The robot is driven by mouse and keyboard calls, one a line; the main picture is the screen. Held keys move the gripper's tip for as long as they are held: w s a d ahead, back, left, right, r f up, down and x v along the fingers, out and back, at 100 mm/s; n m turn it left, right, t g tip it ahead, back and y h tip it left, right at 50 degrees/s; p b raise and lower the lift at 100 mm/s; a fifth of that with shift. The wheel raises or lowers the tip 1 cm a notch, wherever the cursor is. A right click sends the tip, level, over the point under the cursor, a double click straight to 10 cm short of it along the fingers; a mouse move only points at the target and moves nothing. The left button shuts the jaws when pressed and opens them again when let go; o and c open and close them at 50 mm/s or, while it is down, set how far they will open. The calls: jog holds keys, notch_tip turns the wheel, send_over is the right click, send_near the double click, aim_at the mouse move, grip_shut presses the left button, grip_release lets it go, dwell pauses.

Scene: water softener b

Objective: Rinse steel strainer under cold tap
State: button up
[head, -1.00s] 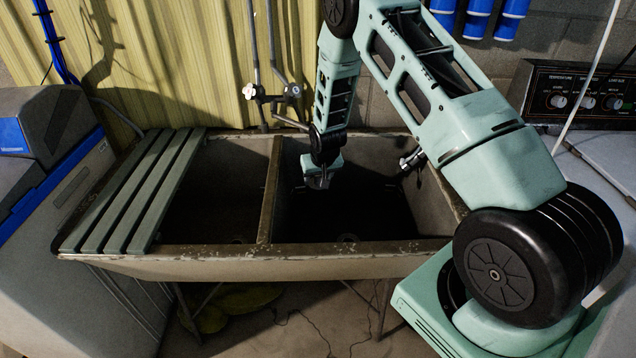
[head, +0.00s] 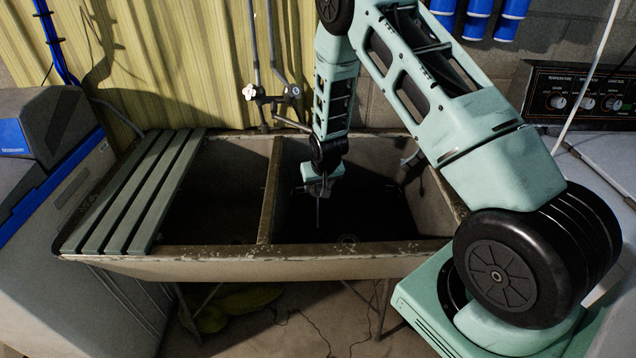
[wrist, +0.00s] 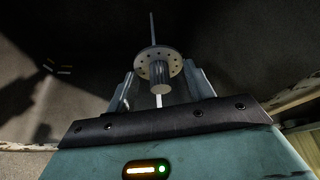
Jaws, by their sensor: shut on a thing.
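My gripper (head: 318,187) is inside the right basin of the trough, below rim level. In the wrist view, its fingers (wrist: 161,92) are shut on the steel strainer (wrist: 161,66), a round holed disc with a short thick neck and a thin stem. In the head view, the strainer's thin stem (head: 317,213) points down toward the basin floor. Two taps stand behind the trough: a left tap (head: 249,92) and a right tap (head: 293,91). Their spout (head: 290,123) reaches over the back rim, left of my wrist. I cannot tell which tap is cold. No water shows.
A divider (head: 269,190) separates the right basin from the left basin (head: 210,205). Green slats (head: 130,195) cover the trough's left end. A drain (head: 347,240) lies near the right basin's front. A dark pipe-like thing (head: 411,160) is at its right back. The basin is deeply shadowed.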

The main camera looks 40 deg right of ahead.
jog(key=shift+s+a, duration=0.5)
jog(key=shift+s, duration=0.3)
jog(key=shift+s+a, duration=0.55)
jog(key=shift+s, duration=0.3)
jog(key=shift+s+a, duration=0.5)
jog(key=shift+s, duration=0.3)
notch_tip(320, 180, up, 17)
jog(key=p, duration=1.2)
